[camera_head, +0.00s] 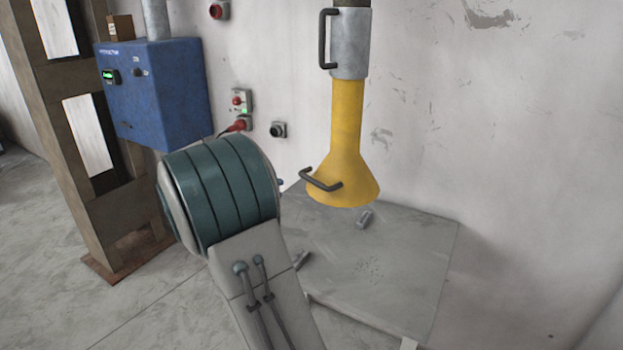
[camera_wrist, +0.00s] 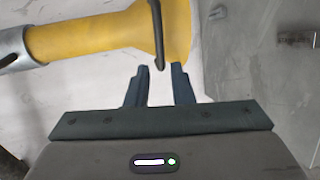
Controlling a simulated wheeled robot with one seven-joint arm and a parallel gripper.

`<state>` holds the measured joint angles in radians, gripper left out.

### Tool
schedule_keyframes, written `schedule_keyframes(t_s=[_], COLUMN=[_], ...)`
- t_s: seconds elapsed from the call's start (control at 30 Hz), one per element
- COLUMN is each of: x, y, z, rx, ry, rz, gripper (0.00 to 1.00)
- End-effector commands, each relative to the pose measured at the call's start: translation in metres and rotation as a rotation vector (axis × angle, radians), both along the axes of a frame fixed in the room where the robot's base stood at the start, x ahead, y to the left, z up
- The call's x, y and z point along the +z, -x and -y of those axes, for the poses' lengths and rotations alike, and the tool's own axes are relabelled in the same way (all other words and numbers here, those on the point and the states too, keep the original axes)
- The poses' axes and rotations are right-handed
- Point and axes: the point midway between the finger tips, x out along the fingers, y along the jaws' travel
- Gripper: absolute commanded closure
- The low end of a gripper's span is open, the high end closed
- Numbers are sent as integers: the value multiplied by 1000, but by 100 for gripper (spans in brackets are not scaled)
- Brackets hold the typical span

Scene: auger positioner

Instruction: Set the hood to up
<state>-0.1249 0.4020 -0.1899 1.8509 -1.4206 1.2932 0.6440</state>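The yellow hood (camera_head: 348,150) hangs on a grey metal pipe near the wall and flares out at its lower end. A dark handle (camera_head: 320,181) sits on the flared part, and another dark handle (camera_head: 323,40) is on the grey sleeve (camera_head: 350,45) above. In the wrist view the hood (camera_wrist: 90,35) runs sideways across the top, with its handle (camera_wrist: 158,35) near the middle. My gripper (camera_wrist: 162,72) is open, its two fingers apart. The handle's end appears between and just beyond the fingertips; I cannot tell whether they touch. My gripper is hidden behind my arm in the head view.
A flat grey platform (camera_head: 400,262) lies below the hood. A blue control box (camera_head: 158,92) with a green display is at the left beside a brown steel column (camera_head: 70,120). Switches and a red plug (camera_head: 238,125) are on the wall. Right of the hood is clear.

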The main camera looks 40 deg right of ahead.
Motion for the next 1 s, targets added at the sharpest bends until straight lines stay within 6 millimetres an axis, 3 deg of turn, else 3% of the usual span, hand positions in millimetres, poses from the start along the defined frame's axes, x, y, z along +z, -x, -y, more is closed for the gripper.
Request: schedule_keyframes(t_s=[0.17, 0.5, 0.7, 1.0], x=[-1, -15, -22, -28], y=[-3, -7, -10, -12], z=[17, 87, 119, 135], rx=[-1, -2, -1, 2], ry=[11, 8, 7, 7], rz=[0, -3, -2, 0], gripper=[79, 79, 79, 79])
